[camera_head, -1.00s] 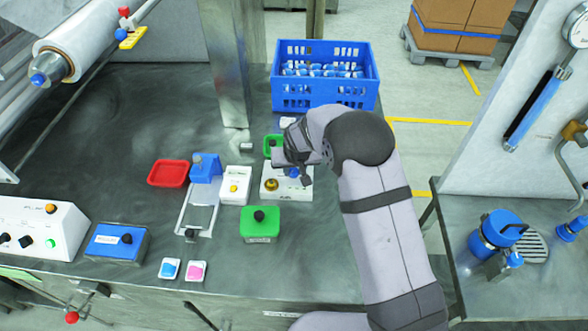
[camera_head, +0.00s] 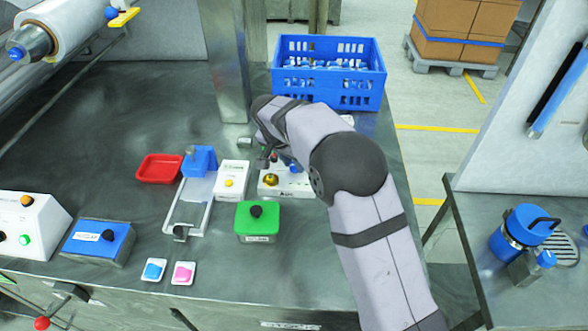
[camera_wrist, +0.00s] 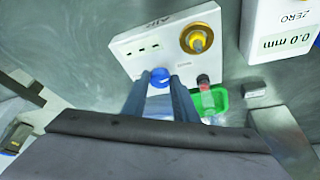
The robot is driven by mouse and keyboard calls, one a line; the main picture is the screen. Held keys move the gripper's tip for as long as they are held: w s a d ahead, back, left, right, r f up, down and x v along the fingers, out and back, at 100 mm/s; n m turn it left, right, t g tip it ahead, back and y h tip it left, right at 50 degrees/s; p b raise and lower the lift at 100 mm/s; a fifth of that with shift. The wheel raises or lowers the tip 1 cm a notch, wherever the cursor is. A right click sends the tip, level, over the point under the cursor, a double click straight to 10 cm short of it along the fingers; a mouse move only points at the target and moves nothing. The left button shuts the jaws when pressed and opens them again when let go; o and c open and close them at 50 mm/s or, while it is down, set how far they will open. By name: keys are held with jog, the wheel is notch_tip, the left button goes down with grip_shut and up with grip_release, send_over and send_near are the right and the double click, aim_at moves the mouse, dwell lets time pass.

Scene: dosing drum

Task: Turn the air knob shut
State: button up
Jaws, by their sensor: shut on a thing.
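The white air unit (camera_head: 284,186) stands on the bench in the head view, with a brass dial on it. In the wrist view the unit (camera_wrist: 140,48) is labelled AIR and carries the round blue air knob (camera_wrist: 160,75) and the brass-yellow dial (camera_wrist: 197,39). My gripper (camera_wrist: 161,82) is at the knob, one finger on each side, shut on it. The fingers hide part of the knob. In the head view my arm hides the right part of the unit.
A white gauge box (camera_head: 231,180) stands just left of the air unit and a green box (camera_head: 257,221) in front. A red tray (camera_head: 160,169) lies further left. A blue crate (camera_head: 330,98) stands behind. A metal column (camera_head: 222,65) rises behind the unit.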

jog(key=shift+a+m+g+h, duration=0.15)
jog(key=shift+m+g+h, duration=0.2)
jog(key=shift+m, duration=1.25)
jog(key=o, duration=1.1)
jog(key=shift+c, duration=0.2)
jog(key=b+v, duration=0.1)
jog(key=v, duration=0.6)
jog(key=shift+r+b, duration=0.15)
jog(key=shift+b, duration=0.2)
jog(key=shift+a, duration=0.1)
